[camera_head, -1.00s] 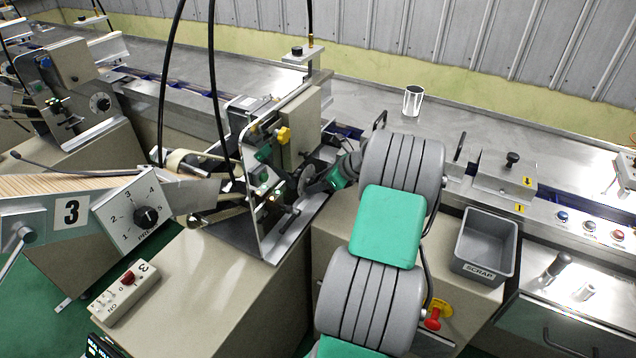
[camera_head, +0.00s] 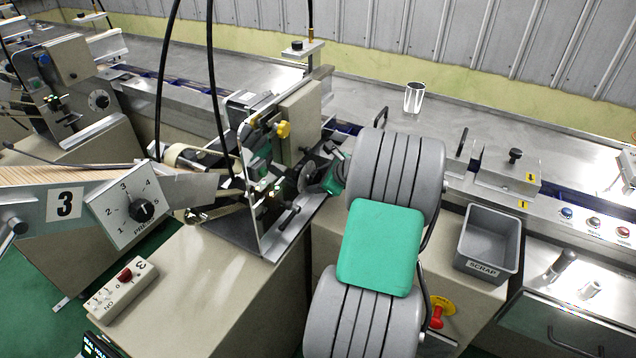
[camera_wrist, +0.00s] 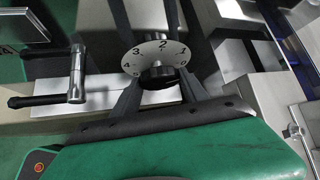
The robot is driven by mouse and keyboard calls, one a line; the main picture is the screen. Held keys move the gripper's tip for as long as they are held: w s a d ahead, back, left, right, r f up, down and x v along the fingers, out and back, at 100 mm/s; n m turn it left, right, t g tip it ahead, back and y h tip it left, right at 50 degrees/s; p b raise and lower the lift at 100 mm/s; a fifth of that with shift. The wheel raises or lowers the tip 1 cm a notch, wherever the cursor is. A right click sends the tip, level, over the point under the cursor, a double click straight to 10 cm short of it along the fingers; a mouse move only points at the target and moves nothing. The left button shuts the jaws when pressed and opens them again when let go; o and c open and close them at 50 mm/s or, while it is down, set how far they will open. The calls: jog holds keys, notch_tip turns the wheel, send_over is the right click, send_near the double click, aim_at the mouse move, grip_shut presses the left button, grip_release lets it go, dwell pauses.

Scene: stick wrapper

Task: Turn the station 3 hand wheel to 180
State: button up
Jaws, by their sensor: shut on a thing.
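The station 3 machine carries a "3" plate (camera_head: 65,204). The hand wheel shows in the wrist view as a pale numbered disc (camera_wrist: 146,50) with a dark knob (camera_wrist: 160,76) at its centre. The "2" is near the top of the disc, with "3" to the left and "1" to the right. In the head view the wheel (camera_head: 307,177) is edge-on and its marks cannot be read. My gripper (camera_wrist: 160,82) has one dark finger on each side of the knob and is shut on it. The exact finger contact is partly hidden.
A crank with a black grip (camera_wrist: 36,101) stands left of my gripper. A metal side plate (camera_head: 250,195) and a yellow knob (camera_head: 283,129) are close to the wheel. A grey scrap bin (camera_head: 488,243) and a red stop button (camera_head: 436,316) are to the right.

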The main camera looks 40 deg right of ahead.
jog(key=n+h+b, duration=0.1)
jog(key=b, duration=0.1)
jog(key=t+h+b, duration=0.1)
jog(key=b, duration=0.1)
jog(key=shift+a+f+n+h, duration=0.15)
jog(key=shift+f+n+h, duration=0.15)
jog(key=shift+f+n, duration=0.1)
jog(key=shift+r+n+t+h+b, duration=0.2)
jog(key=shift+n+t+h+b, duration=0.25)
jog(key=shift+b, duration=0.45)
jog(key=o, duration=1.4)
jog(key=shift+c, duration=0.2)
jog(key=v, duration=0.8)
jog(key=shift+a+f, duration=0.1)
